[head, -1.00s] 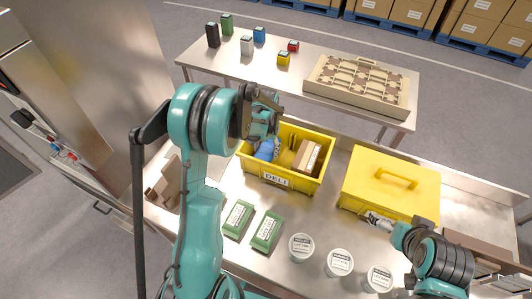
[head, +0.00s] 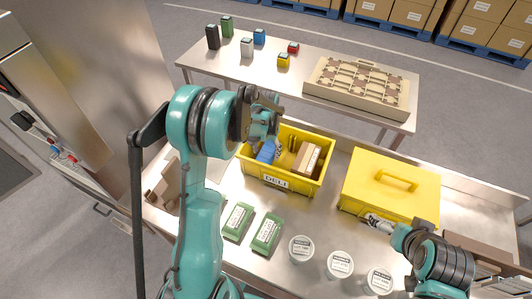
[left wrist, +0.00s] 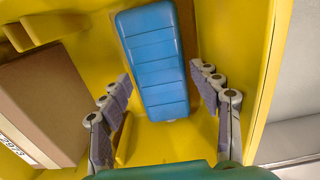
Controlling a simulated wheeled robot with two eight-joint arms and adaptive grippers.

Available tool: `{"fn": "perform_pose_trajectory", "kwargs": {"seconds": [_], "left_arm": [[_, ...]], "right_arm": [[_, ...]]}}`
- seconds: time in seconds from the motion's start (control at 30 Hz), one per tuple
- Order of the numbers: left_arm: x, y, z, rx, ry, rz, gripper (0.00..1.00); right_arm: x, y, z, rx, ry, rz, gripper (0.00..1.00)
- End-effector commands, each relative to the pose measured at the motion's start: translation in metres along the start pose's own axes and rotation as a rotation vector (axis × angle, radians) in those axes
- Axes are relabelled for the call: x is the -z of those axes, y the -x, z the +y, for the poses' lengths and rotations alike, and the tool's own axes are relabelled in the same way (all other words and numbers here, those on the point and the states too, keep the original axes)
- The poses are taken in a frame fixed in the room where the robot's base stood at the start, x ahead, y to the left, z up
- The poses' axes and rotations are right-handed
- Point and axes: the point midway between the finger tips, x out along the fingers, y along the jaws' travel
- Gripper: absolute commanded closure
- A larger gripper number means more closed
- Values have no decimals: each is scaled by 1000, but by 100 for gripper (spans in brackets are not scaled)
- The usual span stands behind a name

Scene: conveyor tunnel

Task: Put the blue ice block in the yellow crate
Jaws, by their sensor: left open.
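The blue ice block (head: 266,151) lies inside the yellow crate (head: 287,186) labelled DELI, near its left end. In the left wrist view the ice block (left wrist: 152,45) lies on the crate floor, close to a yellow wall. My left gripper (head: 278,147) reaches down into the crate from above. In the left wrist view its fingers (left wrist: 160,84) are open, one on each side of the block's near part, with gaps between fingers and block. My right gripper (head: 377,223) is at the front edge of a yellow lidded box; its finger opening is too small to tell.
A brown carton (head: 307,158) shares the crate. The yellow lidded box (head: 390,184) stands to the right. Green packs (head: 266,232) and white round tubs (head: 301,248) line the counter's front. A back table (head: 240,75) holds small coloured boxes and a beige tray (head: 358,87).

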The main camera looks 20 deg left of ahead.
Motion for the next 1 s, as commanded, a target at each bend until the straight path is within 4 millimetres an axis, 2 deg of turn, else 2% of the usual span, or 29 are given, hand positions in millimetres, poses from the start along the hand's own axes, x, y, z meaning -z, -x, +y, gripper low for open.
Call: {"fn": "perform_pose_trajectory", "kwargs": {"seconds": [0.1,0.3,0.4,0.57,0.67,0.77,0.9,1.0], "left_arm": [[-1,30,0,0,0,0,37],[-1,74,0,0,0,0,37],[0,89,0,0,0,0,37],[-1,103,1,0,0,2,37],[-8,116,5,4,-1,23,37],[-24,138,15,10,-2,75,37],[-60,174,34,20,-3,185,37],[-89,193,46,24,-3,270,37]], "right_arm": [[5,7,0,0,0,0,0],[11,15,0,0,0,0,0],[12,18,0,0,0,0,0],[14,19,0,0,0,0,0],[14,19,0,0,0,0,0],[14,19,0,0,0,0,0],[14,19,0,0,0,0,0],[14,19,0,0,0,0,0]]}}
